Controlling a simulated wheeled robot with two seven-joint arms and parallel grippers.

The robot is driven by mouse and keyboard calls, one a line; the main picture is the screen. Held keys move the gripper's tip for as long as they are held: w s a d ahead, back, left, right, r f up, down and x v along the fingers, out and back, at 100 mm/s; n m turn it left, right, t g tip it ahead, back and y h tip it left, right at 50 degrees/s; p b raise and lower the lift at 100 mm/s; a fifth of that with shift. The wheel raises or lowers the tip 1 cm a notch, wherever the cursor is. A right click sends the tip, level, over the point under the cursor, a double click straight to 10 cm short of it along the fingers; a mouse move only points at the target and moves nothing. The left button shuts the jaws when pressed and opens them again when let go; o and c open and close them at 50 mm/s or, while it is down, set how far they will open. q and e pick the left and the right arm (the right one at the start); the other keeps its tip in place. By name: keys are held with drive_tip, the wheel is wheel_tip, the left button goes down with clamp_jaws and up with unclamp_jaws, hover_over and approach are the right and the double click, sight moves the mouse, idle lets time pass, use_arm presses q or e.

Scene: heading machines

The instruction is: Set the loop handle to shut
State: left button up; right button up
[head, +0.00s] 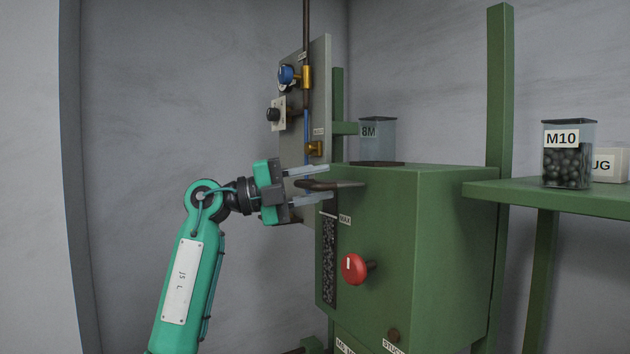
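A dark brown loop handle (345,184) sticks out to the left from the upper part of the green machine box (455,230). It looks roughly level. My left gripper (328,183) comes in from the left with its two pale fingers spread apart, one above and one below the handle's left end. In this view the handle's end shows between the fingers; I cannot tell whether either finger touches it. My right gripper is not in view.
A grey panel (320,100) with a blue knob (287,76) and a black knob (272,114) stands behind my gripper. A red knob (354,269) is on the box front. A green shelf (560,193) at right holds an M10 jar (567,165).

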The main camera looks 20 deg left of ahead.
sight(330, 181)
use_arm(q)
clamp_jaws()
drive_tip(key=shift+w+d+r+p, duration=0.25)
drive_tip(key=shift+w+d+p, duration=0.35)
drive_tip(key=shift+w+d, duration=0.35)
drive_tip(key=shift+w+d+f, duration=0.15)
drive_tip(key=shift+w+d, duration=0.1)
drive_tip(key=shift+w, duration=0.05)
drive_tip(key=shift+c, duration=1.2)
unclamp_jaws()
drive_tip(key=shift+o, duration=1.2)
drive_tip(key=shift+s+a, duration=0.2)
